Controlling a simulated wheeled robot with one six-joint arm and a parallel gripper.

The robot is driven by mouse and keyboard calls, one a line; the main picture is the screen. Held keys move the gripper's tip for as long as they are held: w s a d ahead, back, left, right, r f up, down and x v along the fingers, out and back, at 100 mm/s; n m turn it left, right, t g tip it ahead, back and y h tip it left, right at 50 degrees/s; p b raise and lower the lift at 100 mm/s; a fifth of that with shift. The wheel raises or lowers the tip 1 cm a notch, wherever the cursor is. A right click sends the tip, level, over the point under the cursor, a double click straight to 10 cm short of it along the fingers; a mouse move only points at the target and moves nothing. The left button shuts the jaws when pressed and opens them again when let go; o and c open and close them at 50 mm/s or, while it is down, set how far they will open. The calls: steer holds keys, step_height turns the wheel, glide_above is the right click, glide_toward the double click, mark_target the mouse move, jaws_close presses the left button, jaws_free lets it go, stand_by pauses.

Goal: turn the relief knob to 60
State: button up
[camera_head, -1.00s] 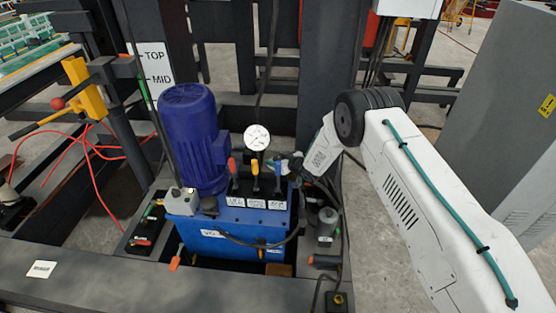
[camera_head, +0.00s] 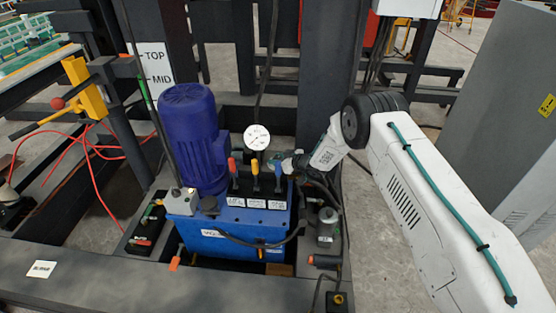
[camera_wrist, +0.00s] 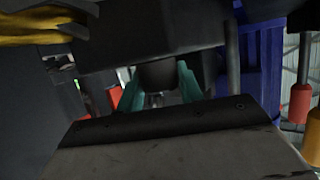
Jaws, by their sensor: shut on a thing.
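A dark round knob (camera_wrist: 160,73), which I take to be the relief knob, sits between the teal fingers of my gripper (camera_wrist: 160,88) in the wrist view. The fingers are shut on it, one on each side. In the head view my gripper (camera_head: 287,163) reaches in from the right, beside the levers on the blue hydraulic unit (camera_head: 230,222). The knob is hidden there behind the levers and my wrist. A white round pressure gauge (camera_head: 256,138) stands above the levers. Its needle and scale are too small to read.
Levers with red (camera_head: 232,164), yellow (camera_head: 255,167) and blue grips stand close left of my gripper. A dark post (camera_head: 332,75) rises behind my wrist. A grey cabinet (camera_head: 500,120) stands at the right.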

steer(key=n+g+y, duration=0.2)
steer(key=n+g, duration=0.3)
steer(key=g, duration=0.1)
steer(key=shift+d, duration=0.1)
steer(key=shift+n+g+y, duration=0.3)
steer(key=shift+n+g, duration=1.6)
steer(key=shift+g, duration=0.1)
steer(key=o, duration=1)
steer(key=shift+a, duration=0.2)
steer(key=shift+d, duration=0.1)
steer(key=shift+v, duration=3.85)
steer(key=shift+r, duration=0.1)
